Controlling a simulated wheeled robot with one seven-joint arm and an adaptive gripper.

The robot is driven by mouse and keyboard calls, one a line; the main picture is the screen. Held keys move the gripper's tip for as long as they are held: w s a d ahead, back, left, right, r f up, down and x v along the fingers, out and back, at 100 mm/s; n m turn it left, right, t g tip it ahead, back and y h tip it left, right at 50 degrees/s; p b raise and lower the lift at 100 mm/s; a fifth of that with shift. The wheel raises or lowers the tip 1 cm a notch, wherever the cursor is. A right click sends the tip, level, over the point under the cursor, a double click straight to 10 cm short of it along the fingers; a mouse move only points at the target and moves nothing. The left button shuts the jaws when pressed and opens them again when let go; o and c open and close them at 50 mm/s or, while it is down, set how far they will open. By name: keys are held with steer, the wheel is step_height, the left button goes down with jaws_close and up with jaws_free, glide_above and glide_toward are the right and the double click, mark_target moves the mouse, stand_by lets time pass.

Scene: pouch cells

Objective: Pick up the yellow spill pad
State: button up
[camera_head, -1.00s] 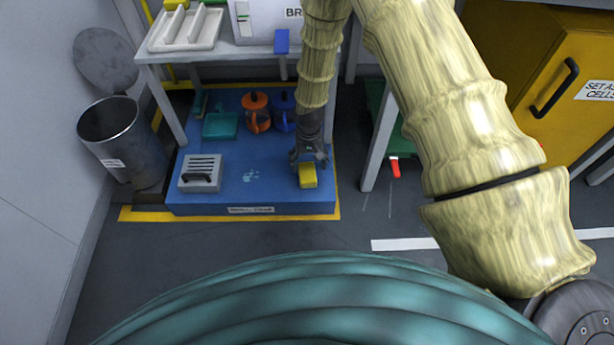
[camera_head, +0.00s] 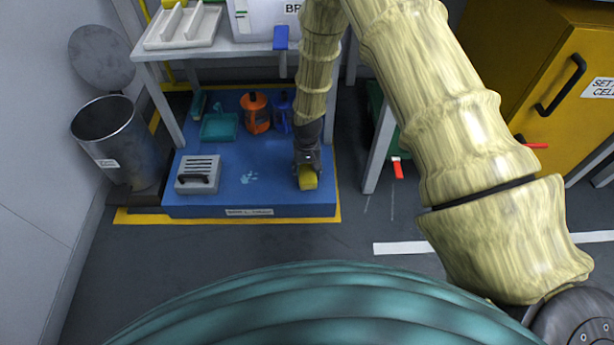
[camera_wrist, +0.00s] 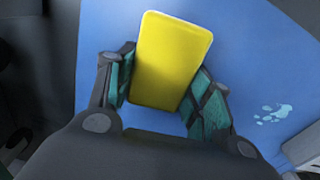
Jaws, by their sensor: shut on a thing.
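The yellow spill pad (camera_head: 308,182) is a small yellow block at the right part of the blue platform in the head view. In the wrist view the yellow spill pad (camera_wrist: 170,60) stands between the two teal-padded fingers. My gripper (camera_head: 307,168) reaches down from above, and in the wrist view my gripper (camera_wrist: 162,92) is shut on the pad, with a finger against each side. Whether the pad touches the platform or is just above it I cannot tell.
The blue platform (camera_head: 270,195) carries a grey slotted box (camera_head: 198,174), a teal dustpan (camera_head: 219,127), an orange jug (camera_head: 255,113) and a blue jug (camera_head: 282,110). A table (camera_head: 160,95) stands above its rear. A metal bin (camera_head: 115,145) is at left, a yellow cabinet (camera_head: 560,60) at right.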

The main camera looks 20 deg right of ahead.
mark_target(307, 170)
steer(key=shift+r+p, duration=0.4)
steer(key=shift+r, duration=0.05)
step_height(307, 170, up, 3)
steer(key=shift+r+p, duration=0.1)
steer(key=shift+p, duration=1.1)
steer(key=s+p, duration=0.6)
steer(key=s, duration=1)
steer(key=shift+r, duration=0.45)
